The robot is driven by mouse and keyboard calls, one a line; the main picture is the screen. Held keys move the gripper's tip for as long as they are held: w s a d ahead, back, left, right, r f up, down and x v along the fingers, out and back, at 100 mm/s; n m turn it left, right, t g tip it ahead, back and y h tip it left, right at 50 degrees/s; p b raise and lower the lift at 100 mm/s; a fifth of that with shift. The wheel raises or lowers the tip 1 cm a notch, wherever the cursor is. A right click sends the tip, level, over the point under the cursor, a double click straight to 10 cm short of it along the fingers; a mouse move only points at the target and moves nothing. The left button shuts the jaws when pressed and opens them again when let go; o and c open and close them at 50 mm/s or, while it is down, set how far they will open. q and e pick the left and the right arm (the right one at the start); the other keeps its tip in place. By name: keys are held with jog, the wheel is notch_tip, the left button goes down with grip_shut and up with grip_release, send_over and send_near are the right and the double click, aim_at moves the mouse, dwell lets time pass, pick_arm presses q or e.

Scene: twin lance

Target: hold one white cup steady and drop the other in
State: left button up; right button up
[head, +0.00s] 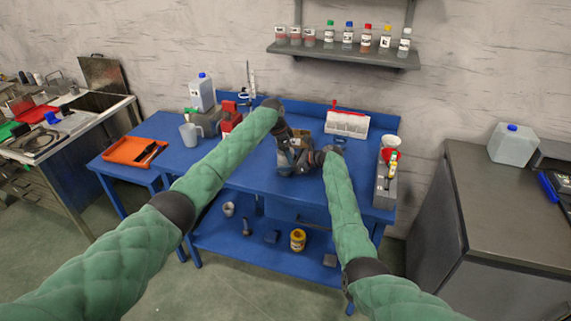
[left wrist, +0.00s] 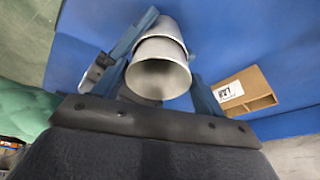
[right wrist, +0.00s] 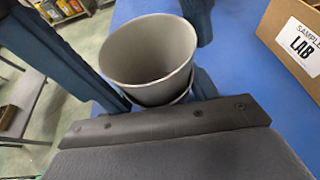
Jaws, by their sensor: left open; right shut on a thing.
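Two white cups, looking pale grey, show in both wrist views. One cup (left wrist: 160,78) sits at least partly inside the other (left wrist: 168,28), with a rim line between them. In the right wrist view the upper cup's open mouth (right wrist: 150,48) faces me, and a second rim shows just below it. My left gripper (left wrist: 172,50) is open, with its fingers on either side of the cups. My right gripper (head: 301,160) is shut on a white cup; which of the two is hard to tell. In the head view my grippers meet over the blue table and mostly hide the cups.
A cardboard box labelled "SAMPLE LAB" (right wrist: 300,35) is close beside the cups. The table's front middle is clear.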

pick_arm(q)
jog(key=w+v, duration=0.1)
jog(key=v, duration=1.1)
jog(key=shift+s, duration=0.4)
pick_arm(e)
jog(key=shift+w+r, duration=0.1)
jog(key=shift+r, duration=0.05)
jog(key=o, duration=1)
